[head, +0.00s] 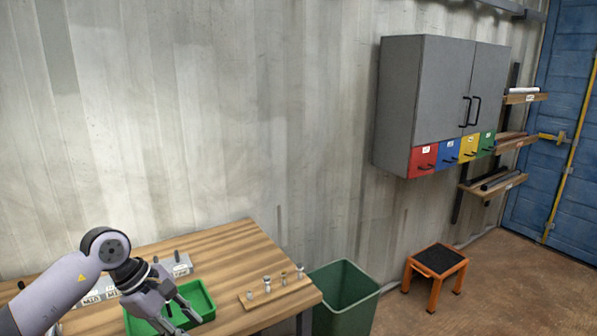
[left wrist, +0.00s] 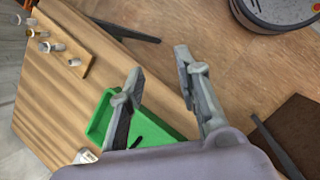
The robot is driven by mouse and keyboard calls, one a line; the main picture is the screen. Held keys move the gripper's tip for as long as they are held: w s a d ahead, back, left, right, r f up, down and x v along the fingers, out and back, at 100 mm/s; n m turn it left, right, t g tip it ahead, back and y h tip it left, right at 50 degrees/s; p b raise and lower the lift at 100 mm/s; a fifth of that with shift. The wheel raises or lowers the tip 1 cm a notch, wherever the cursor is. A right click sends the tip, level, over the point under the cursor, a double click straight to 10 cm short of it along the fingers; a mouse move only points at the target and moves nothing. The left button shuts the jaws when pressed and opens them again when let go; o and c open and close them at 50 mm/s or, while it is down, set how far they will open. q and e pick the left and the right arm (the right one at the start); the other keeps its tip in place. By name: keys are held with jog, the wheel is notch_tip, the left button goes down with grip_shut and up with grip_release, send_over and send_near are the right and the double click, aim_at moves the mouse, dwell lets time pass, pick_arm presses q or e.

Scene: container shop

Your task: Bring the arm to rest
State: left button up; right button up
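My left arm comes in from the left in the head view, and its gripper (head: 186,321) hangs over the green tray (head: 204,297) on the wooden workbench (head: 235,240). In the left wrist view the gripper (left wrist: 158,62) has its two fingers apart with nothing between them. The green tray (left wrist: 98,126) shows behind the fingers there, with a small dark item in it. Whether the fingers touch the tray cannot be told. My right gripper is in neither view.
A wooden strip (head: 288,291) with several small metal parts lies near the bench's right end. Grey labelled holders (head: 178,267) stand behind the arm. A green bin (head: 345,296) and an orange stool (head: 436,262) stand right of the bench. A grey cabinet (head: 420,90) hangs on the wall.

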pick_arm(q)
jog(key=s+d+r+n+t+h, duration=0.25)
jog(key=d+r+n+h, duration=0.35)
jog(key=d, duration=0.4)
jog(key=s+d+r+n+t+h, duration=0.1)
jog(key=d+r+n+t+h, duration=0.25)
jog(key=d+h, duration=0.5)
jog(key=w+a+r+n+t+y, duration=0.35)
jog(key=n+t+y, duration=0.25)
jog(key=n+t, duration=0.7)
jog(key=s+a+f+n+g+y, duration=0.3)
jog(key=a+f+n+y, duration=0.5)
jog(key=n, duration=0.4)
jog(key=s+a+f+n+g+y, duration=0.3)
jog(key=a+f+n+y, duration=0.35)
jog(key=f+n, duration=0.5)
jog(key=s+d+f+n+g+h, duration=0.1)
jog(key=s+f+n+g, duration=0.45)
jog(key=s, duration=0.55)
jog(key=s+f+n+g, duration=0.3)
jog(key=s+f+g, duration=0.4)
jog(key=s, duration=0.5)
notch_tip(320, 180, down, 25)
jog(key=s+a+f, duration=0.2)
jog(key=s+f, duration=1.5)
jog(key=shift+s+a+f+g, duration=0.2)
jog(key=shift+a+f+g, duration=0.15)
jog(key=shift+a+g, duration=0.1)
